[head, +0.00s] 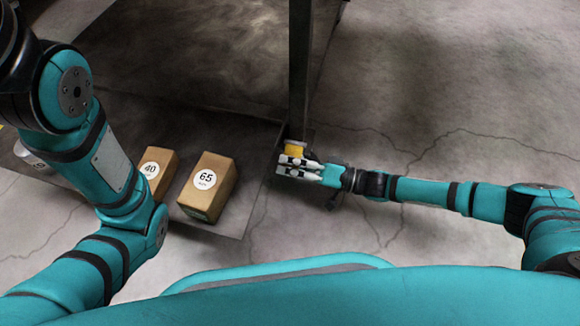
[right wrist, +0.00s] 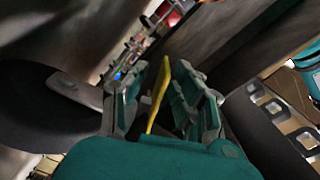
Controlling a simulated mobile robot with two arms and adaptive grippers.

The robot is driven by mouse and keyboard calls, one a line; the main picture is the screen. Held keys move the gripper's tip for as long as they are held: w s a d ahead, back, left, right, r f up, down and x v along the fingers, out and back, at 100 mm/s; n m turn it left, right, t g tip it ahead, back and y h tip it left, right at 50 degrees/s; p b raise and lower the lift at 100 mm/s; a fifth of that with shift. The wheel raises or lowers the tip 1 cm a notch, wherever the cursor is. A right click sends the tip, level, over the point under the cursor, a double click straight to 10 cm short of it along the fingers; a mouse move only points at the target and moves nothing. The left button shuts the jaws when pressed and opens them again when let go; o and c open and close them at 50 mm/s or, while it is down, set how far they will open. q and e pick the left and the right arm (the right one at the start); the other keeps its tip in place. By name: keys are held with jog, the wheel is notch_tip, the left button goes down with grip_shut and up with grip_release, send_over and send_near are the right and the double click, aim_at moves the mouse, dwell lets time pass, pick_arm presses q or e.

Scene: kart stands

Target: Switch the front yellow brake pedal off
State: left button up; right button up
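The yellow brake pedal (head: 294,150) is a small yellow piece at the foot of a dark upright post, at the edge of the dark stand. My right gripper (head: 296,166) is at the pedal, with its fingers pointing left in the head view. In the right wrist view the pedal shows as a thin yellow plate (right wrist: 160,92) between the two fingers (right wrist: 160,105). The fingers are apart, and the plate looks nearer the right finger; I cannot tell whether they touch. My left gripper is outside both views.
The dark stand (head: 236,111) has an upright post (head: 300,65). Two brown boxes, labelled 40 (head: 162,180) and 65 (head: 206,200), sit on its low platform. A light cylindrical object (head: 33,160) is at left, partly hidden by my left arm. Concrete floor (head: 440,90) is clear at right.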

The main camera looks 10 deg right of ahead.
grip_shut()
dwell(0.3)
jog(key=r+m+p, duration=0.1)
jog(key=p, duration=0.1)
jog(key=r+m+p, duration=0.1)
jog(key=m+p, duration=0.1)
jog(key=r+m+p, duration=0.1)
jog(key=p, duration=0.1)
jog(key=shift+s+a+p, duration=0.1)
jog(key=shift+s+p, duration=0.2)
jog(key=shift+m, duration=0.8)
